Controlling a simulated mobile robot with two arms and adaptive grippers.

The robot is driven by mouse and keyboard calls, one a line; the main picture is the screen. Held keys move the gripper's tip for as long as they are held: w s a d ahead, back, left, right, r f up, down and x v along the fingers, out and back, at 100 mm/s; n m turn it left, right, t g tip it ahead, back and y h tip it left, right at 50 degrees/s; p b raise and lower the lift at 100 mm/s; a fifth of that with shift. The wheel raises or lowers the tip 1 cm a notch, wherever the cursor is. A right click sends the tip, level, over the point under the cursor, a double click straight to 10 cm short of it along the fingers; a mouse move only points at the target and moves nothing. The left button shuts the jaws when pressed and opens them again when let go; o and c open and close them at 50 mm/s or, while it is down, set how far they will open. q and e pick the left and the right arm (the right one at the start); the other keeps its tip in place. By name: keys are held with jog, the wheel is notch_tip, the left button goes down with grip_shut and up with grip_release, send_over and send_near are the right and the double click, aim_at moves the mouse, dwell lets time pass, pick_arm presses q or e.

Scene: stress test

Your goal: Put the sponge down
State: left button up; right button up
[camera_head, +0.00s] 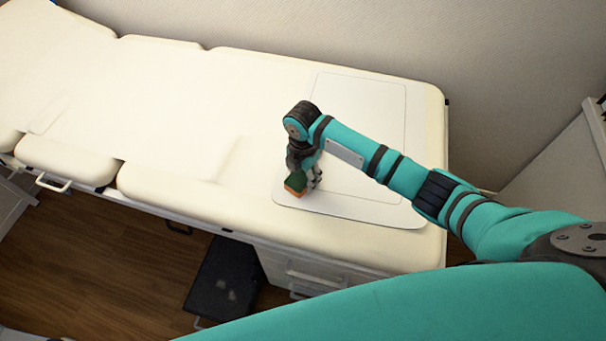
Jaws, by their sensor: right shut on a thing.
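The sponge (296,183) is a small block, green on top and orange below. It is at the left front corner of a thin white mat (390,213) on the cream exam bed. My right gripper (305,180) points down and is shut on the sponge. The sponge is low over the mat; I cannot tell whether it touches it. The gripper's fingers and wrist hide part of the sponge. My left gripper is not in view.
The padded exam bed (185,110) stretches to the left and is clear. A wall (370,35) stands behind it. A cabinet with drawers (305,272) is under the bed's front edge, beside a black step or box (225,275) on the wooden floor.

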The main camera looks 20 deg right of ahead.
aim_at(303, 175)
jog(key=shift+f, duration=0.15)
jog(key=o, duration=1.1)
notch_tip(303, 175, up, 12)
jog(key=shift+r, duration=0.2)
